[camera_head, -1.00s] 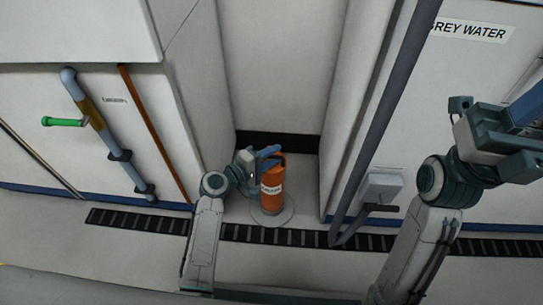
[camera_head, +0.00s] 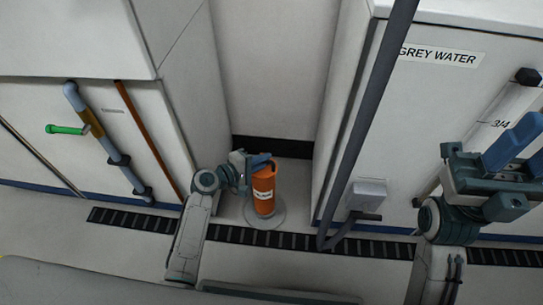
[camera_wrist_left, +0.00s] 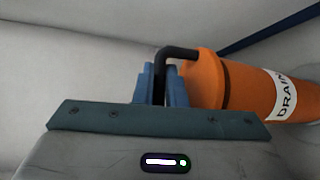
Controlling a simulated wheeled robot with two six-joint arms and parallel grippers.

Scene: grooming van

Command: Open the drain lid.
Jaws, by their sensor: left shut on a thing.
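The orange drain (camera_head: 263,190), a short post with a white label, stands on a round grey floor plate. Its orange lid (camera_wrist_left: 205,78) shows in the left wrist view with a dark handle (camera_wrist_left: 182,53), and a dark seam shows between lid and body. I cannot tell how far the lid is raised. My left gripper (camera_head: 262,160) is at the top of the drain. In the left wrist view its blue fingers (camera_wrist_left: 162,85) are shut on the handle. My right gripper (camera_head: 524,152) is raised at the right, away from the drain, with its blue fingers apart and empty.
The drain stands in a recess between white cabinets. A grey pipe (camera_head: 368,115) and a grey box (camera_head: 368,194) are to its right, by the GREY WATER label (camera_head: 441,55). A pipe with a green handle (camera_head: 66,129) is at the left. A dark floor grating (camera_head: 285,239) runs in front.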

